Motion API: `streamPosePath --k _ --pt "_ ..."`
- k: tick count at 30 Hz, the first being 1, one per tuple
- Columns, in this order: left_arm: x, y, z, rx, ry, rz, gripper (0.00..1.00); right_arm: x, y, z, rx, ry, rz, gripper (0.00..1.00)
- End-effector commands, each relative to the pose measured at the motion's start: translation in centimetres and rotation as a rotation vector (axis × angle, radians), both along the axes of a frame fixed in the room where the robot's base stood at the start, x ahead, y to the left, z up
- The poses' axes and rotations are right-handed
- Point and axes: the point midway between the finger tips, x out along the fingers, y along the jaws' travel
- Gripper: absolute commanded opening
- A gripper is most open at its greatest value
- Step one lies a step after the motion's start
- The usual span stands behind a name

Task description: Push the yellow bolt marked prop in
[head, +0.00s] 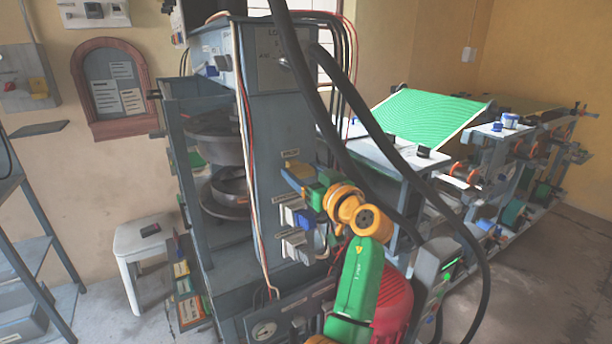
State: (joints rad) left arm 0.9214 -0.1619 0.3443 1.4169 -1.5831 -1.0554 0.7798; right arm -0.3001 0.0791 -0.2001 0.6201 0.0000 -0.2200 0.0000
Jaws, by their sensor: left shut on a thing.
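The yellow bolt (294,174) is on the front of the grey press column (283,115), just below a small yellow label (291,153) whose lettering is too small to read surely. My left gripper (312,189) is at the bolt's right end, shut on it. The green and orange wrist behind it covers part of the column. How far the bolt sits in is too small to tell. My right gripper is not in view.
White and blue switch blocks (296,215) sit just below the bolt. Thick black hoses (345,130) hang across the column's front right. A gauge (264,330) is low on the press. A white stool (145,240) stands at left, and a long bench with a green sheet (425,118) at right.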

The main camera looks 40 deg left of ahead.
Motion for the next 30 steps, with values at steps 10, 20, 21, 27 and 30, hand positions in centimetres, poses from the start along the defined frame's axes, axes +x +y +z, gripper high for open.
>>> streamPosePath --k 10,20,21,27,30 --pt "0.4 1.5 0.2 0.004 -0.003 -0.001 0.00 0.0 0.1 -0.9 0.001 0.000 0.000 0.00" --pt "0.4 1.4 0.1 0.003 -0.002 0.000 1.00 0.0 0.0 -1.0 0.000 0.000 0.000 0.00" --pt "0.3 1.2 0.0 0.003 -0.003 -0.001 1.00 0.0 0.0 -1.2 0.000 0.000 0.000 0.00" --pt "-0.7 -2.7 -0.5 0.001 -0.004 -0.004 1.00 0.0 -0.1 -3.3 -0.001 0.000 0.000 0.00" --pt "-1.2 -4.3 -0.3 0.002 -0.004 -0.002 1.00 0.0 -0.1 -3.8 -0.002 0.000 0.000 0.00"
